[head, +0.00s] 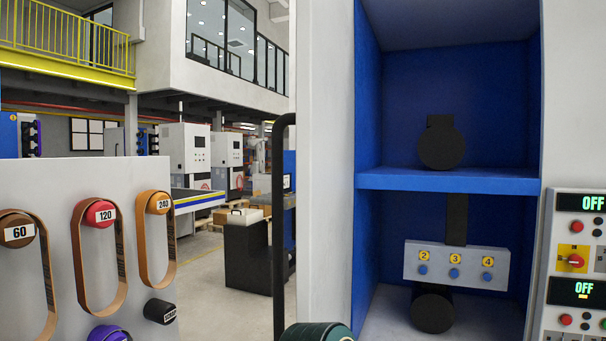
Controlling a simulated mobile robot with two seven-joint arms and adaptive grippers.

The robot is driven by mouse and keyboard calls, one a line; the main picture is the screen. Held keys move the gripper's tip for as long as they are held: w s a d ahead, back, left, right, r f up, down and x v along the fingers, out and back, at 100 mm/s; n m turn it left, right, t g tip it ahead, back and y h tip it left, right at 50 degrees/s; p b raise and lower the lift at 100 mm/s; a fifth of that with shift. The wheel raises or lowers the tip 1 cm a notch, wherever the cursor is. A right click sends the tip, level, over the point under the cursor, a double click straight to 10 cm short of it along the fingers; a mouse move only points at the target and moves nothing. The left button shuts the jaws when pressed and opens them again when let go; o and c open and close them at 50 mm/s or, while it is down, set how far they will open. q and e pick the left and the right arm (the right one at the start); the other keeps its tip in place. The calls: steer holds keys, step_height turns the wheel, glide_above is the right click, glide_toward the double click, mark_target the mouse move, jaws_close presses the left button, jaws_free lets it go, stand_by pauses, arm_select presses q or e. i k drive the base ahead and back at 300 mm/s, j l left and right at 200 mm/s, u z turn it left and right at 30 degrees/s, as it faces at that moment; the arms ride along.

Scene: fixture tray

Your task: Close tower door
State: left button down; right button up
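The tower (448,180) stands open on the right, with a blue interior and a blue shelf. A white upright panel (325,150) at the left of the opening looks like its door, swung open and seen at a steep angle. A long black bar handle (279,200) runs vertically along the panel's left edge. Neither of my grippers shows in the head view, and nothing is seen touching the handle.
Inside the tower are black round parts (441,147) and a grey box (457,265) with numbered blue buttons. A control panel (578,265) reading OFF is at right. A light board (60,200) with belts on pegs stands at left. A dark green roll (316,331) sits at the bottom edge.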

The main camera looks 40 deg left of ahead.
mark_target(323, 119)
steer(key=k+j, duration=0.1)
steer(key=j, duration=0.7)
steer(key=k+j+u, duration=0.1)
steer(key=j, duration=1.45)
steer(key=k+u, duration=0.05)
steer(key=k, duration=0.05)
